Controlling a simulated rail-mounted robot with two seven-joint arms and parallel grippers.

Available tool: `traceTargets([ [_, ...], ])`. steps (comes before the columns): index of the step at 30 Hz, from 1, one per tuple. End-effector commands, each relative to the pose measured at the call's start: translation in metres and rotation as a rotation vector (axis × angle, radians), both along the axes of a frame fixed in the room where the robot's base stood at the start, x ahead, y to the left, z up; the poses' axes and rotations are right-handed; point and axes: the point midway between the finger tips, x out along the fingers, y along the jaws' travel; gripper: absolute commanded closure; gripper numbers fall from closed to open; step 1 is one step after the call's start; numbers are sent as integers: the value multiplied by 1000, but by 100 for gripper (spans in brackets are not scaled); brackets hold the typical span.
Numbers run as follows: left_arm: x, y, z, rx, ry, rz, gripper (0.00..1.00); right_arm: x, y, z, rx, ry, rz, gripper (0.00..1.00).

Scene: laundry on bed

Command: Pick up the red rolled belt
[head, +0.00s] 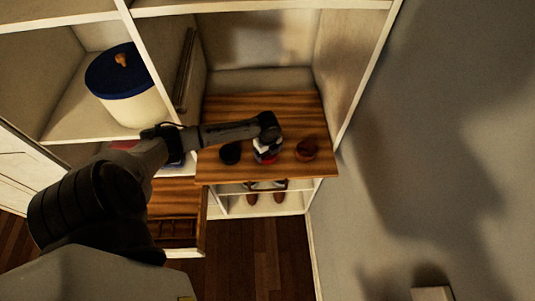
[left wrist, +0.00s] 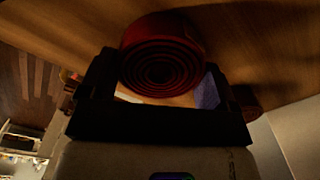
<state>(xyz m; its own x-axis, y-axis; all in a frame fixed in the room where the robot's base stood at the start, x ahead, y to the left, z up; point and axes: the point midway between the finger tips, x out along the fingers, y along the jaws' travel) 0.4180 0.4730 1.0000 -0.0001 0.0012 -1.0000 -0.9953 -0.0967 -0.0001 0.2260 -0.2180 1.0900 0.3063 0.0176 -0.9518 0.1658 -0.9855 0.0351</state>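The red rolled belt (head: 266,159) lies on the wooden shelf board in the head view, partly hidden under my left gripper (head: 268,147). In the left wrist view the red rolled belt (left wrist: 160,52) shows its spiral end, close in front of the palm. The fingers of my left gripper (left wrist: 162,75) stand on either side of it, with a gap visible at the right finger. The gripper looks open around the belt. Whether the left finger touches it is hard to tell. My right gripper is not in view.
A black rolled belt (head: 230,153) lies left of the red one and a brown rolled belt (head: 306,149) lies right, both close by. The wooden board (head: 225,110) is clear behind them. A white cabinet wall (head: 361,70) stands right. A white basket with blue lid (head: 118,72) stands left.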

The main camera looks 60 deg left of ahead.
Motion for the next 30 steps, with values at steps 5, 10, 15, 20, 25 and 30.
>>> traceTargets([
  [5,0,0,0,0,0,0,38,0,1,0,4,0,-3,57],
  [10,0,0,0,0,-1,0,44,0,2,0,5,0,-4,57],
  [15,0,0,1,0,-1,0,44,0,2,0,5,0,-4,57],
  [20,1,0,10,0,-3,-1,44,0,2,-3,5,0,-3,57],
  [25,1,2,35,3,-4,-2,44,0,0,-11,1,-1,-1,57],
  [30,-13,-21,54,-1,-1,-5,44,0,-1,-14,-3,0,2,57],
])
